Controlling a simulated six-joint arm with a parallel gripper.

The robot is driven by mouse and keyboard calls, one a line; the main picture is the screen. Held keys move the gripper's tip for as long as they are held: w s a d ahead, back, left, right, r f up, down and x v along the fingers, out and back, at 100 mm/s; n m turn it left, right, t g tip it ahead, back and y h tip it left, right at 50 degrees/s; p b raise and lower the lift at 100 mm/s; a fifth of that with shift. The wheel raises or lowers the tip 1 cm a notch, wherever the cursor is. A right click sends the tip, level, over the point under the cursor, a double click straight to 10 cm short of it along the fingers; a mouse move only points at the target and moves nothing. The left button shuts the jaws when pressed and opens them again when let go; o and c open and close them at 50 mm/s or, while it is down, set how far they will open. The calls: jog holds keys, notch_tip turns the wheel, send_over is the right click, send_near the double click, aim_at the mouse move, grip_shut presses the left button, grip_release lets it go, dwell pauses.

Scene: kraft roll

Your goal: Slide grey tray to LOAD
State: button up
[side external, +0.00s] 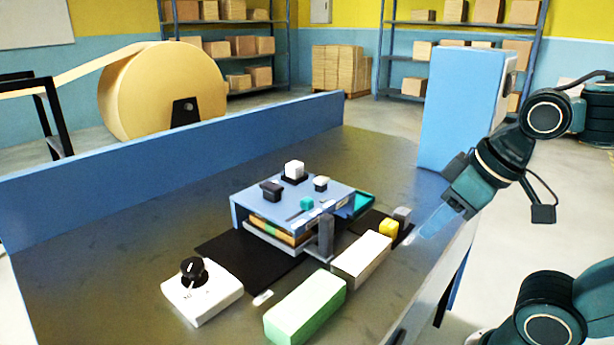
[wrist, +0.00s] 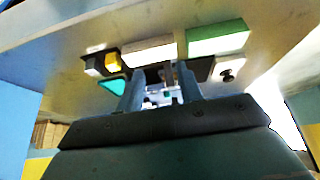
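A blue-topped stand (side external: 290,196) sits mid-table with a brown and green stack under its top. A thin pale grey edge (side external: 272,238), possibly the grey tray, shows below that stack; the rest is hidden. A dark grey upright post (side external: 326,236) stands at its front right corner, and I cannot tell whether it joins the tray. No LOAD marking is readable. My gripper (side external: 428,230) is over the table's right side, apart from the stand. In the wrist view, my gripper's fingers (wrist: 160,88) are spread apart, with nothing clearly held between them.
White (side external: 362,259) and green (side external: 305,308) blocks line the near side. A yellow block (side external: 388,229) and a small grey block (side external: 403,214) sit near my gripper. A white dial box (side external: 201,294) is at left. A tall blue box (side external: 460,110) stands behind my gripper.

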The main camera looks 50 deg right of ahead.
jog(key=shift+o, duration=1)
notch_tip(320, 180, up, 2)
jog(key=g, duration=0.6)
send_over(326, 229)
jog(key=w+d, duration=0.1)
jog(key=shift+d, duration=0.15)
jog(key=shift+f, duration=6.85)
jog(key=shift+c, duration=0.4)
grip_shut()
